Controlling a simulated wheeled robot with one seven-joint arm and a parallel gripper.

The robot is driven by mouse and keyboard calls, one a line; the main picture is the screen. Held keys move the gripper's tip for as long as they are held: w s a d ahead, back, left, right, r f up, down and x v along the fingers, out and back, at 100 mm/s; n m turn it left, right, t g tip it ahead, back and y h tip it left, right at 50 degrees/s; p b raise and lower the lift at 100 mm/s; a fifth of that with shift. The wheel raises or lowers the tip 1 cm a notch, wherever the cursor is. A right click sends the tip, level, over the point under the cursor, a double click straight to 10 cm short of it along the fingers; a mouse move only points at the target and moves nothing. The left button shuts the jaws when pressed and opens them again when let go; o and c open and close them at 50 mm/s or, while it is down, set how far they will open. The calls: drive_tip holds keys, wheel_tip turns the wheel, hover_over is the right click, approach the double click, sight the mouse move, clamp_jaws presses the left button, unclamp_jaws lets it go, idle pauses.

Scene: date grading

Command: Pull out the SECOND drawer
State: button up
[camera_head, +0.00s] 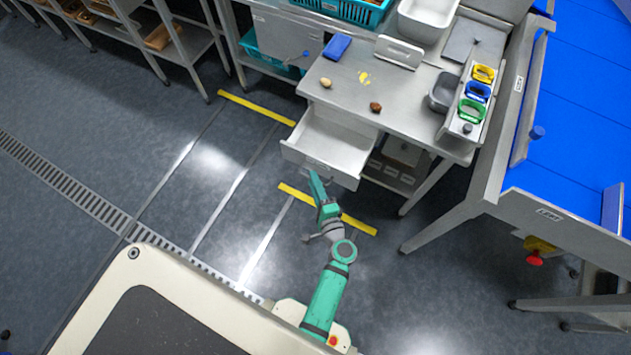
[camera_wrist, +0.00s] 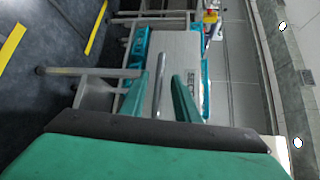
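One drawer (camera_head: 330,140) under the left part of the steel table stands pulled out, and its inside looks empty. My gripper (camera_head: 315,178) is low in front of that drawer's front panel. In the wrist view, my gripper's two green fingers (camera_wrist: 161,92) are apart. A metal bar handle (camera_wrist: 160,75) shows between them, with a gap on each side. Behind it is a pale front panel (camera_wrist: 182,50) with a small dark label. Contact with the handle is not visible.
A blue conveyor (camera_head: 580,110) stands at right. Shelving (camera_head: 190,45) stands at back left. Floor left of the drawer is clear.

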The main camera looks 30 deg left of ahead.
drive_tip(key=v, duration=1.1)
drive_tip(key=shift+s+a, duration=0.1)
idle(0.5)
